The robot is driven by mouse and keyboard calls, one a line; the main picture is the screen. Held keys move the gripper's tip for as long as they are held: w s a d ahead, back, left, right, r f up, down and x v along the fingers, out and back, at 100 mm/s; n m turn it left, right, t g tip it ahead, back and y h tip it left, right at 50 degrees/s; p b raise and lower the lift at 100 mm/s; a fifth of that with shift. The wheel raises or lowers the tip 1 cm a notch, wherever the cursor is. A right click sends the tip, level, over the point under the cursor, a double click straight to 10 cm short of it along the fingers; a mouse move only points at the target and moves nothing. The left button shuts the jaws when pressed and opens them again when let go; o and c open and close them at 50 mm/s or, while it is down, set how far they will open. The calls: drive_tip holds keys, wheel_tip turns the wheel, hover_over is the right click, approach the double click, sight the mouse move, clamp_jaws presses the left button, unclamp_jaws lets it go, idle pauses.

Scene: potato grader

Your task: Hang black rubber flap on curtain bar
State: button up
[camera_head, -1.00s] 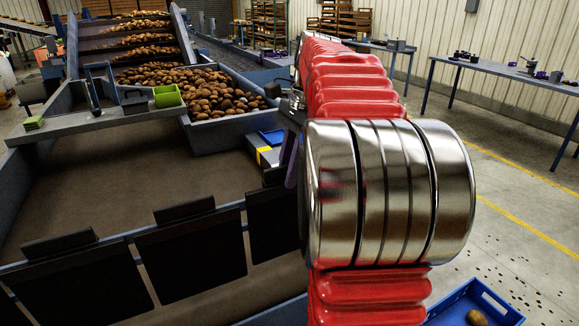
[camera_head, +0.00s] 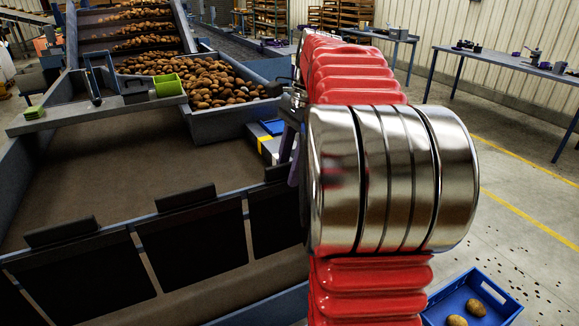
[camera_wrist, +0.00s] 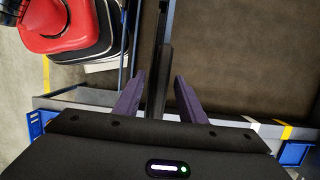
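Several black rubber flaps hang along the blue-grey bar (camera_head: 120,233) at the front of the belt: a left one (camera_head: 75,268), a middle one (camera_head: 196,243) and a right one (camera_head: 272,222). The right flap is partly hidden behind my arm. My gripper (camera_wrist: 158,98) is mostly hidden in the head view. In the wrist view its two purple fingers stand apart, on either side of the narrow dark top strip (camera_wrist: 164,70) of a flap seen nearly edge-on. A gap shows on each side, so the fingers look clear of it. How the strip seats on the bar cannot be told.
A brown belt (camera_head: 110,175) lies behind the flaps. A blue crate (camera_head: 440,304) with potatoes is at lower right. Floor is open at right, before a blue-legged table (camera_head: 510,65).

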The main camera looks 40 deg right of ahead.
drive_tip(key=shift+o, duration=0.6)
drive_tip(key=v, duration=1.3)
drive_tip(key=shift+d+r, duration=0.2)
drive_tip(key=shift+r, duration=0.15)
drive_tip(key=a+f+n+t+h, duration=0.1)
drive_tip(key=a+f+n, duration=0.35)
drive_tip(key=a, duration=0.45)
drive_tip(key=a+f+n+t+h, duration=0.1)
drive_tip(key=a+f+n, duration=0.3)
drive_tip(key=a, duration=0.5)
drive_tip(key=s+a+f+n+t, duration=0.2)
drive_tip(key=s+a+f+n, duration=0.7)
drive_tip(key=a+f+n, duration=0.3)
wheel_tip(320, 180, down, 2)
drive_tip(key=shift+s+a+f+n+t+h, duration=0.1)
drive_tip(key=shift+s+a+n+t+h, duration=0.1)
drive_tip(key=shift+a+n+t+h, duration=0.15)
